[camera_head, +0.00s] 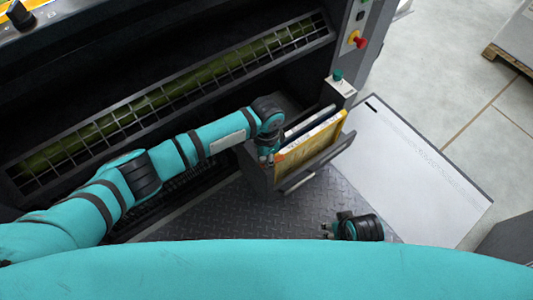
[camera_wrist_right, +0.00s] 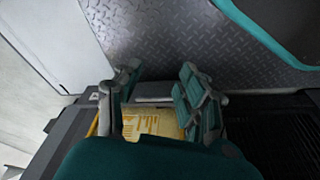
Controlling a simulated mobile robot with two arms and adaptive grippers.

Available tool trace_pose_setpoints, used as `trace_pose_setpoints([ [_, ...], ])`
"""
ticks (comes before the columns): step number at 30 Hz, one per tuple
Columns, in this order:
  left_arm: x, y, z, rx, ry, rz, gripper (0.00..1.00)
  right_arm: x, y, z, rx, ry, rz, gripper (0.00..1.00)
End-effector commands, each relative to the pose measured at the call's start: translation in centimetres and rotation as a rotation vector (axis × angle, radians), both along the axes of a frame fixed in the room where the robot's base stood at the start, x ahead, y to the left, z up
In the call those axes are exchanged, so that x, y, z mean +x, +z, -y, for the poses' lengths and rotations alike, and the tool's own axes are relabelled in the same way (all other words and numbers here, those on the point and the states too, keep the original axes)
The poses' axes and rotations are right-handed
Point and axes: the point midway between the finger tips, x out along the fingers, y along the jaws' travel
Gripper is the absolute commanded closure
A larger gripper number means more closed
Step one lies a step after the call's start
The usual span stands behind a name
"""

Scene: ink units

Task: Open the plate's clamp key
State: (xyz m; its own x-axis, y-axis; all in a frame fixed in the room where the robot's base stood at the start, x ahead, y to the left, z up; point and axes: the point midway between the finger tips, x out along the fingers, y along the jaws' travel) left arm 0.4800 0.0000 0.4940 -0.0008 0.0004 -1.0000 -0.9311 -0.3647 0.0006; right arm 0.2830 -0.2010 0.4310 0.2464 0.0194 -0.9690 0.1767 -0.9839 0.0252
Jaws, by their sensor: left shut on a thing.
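A yellow printed plate (camera_head: 310,143) stands in a dark grey holder (camera_head: 327,160) with a pale handle bar on its front. My left gripper (camera_head: 266,158) is at the left end of this holder, beside the plate's left edge. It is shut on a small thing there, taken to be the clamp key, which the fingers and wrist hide. My right gripper (camera_head: 326,231) is apart from the holder, low over the floor plate in front. In the right wrist view its fingers (camera_wrist_right: 155,92) are spread and empty, with the yellow plate (camera_wrist_right: 150,125) showing beyond.
The printing machine's roller behind a wire guard (camera_head: 170,95) runs along the left. A post with a green button (camera_head: 338,75) stands behind the holder. A large white panel (camera_head: 415,165) lies to the right.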

Motion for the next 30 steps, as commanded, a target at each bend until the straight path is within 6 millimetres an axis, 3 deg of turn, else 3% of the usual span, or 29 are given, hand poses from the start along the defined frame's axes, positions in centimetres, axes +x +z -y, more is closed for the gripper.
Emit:
trace_pose_setpoints([
  [6,0.0,0.4,0.0,0.0,-0.204,0.001,1.0,-1.5,-5.1,0.1,-0.003,0.005,-0.033,0.6],
  [12,0.1,0.3,0.0,0.0,-0.394,0.001,1.0,-3.1,-8.4,0.4,-0.006,0.009,-0.052,0.6],
  [21,0.1,0.2,0.1,-0.001,-0.68,0.002,1.0,-5.2,-11.3,0.7,-0.007,0.013,-0.07,0.6],
  [30,0.1,0.2,0.1,-0.002,-0.96,0.003,1.0,-6.3,-12.6,0.8,-0.008,0.015,-0.078,0.6],
])
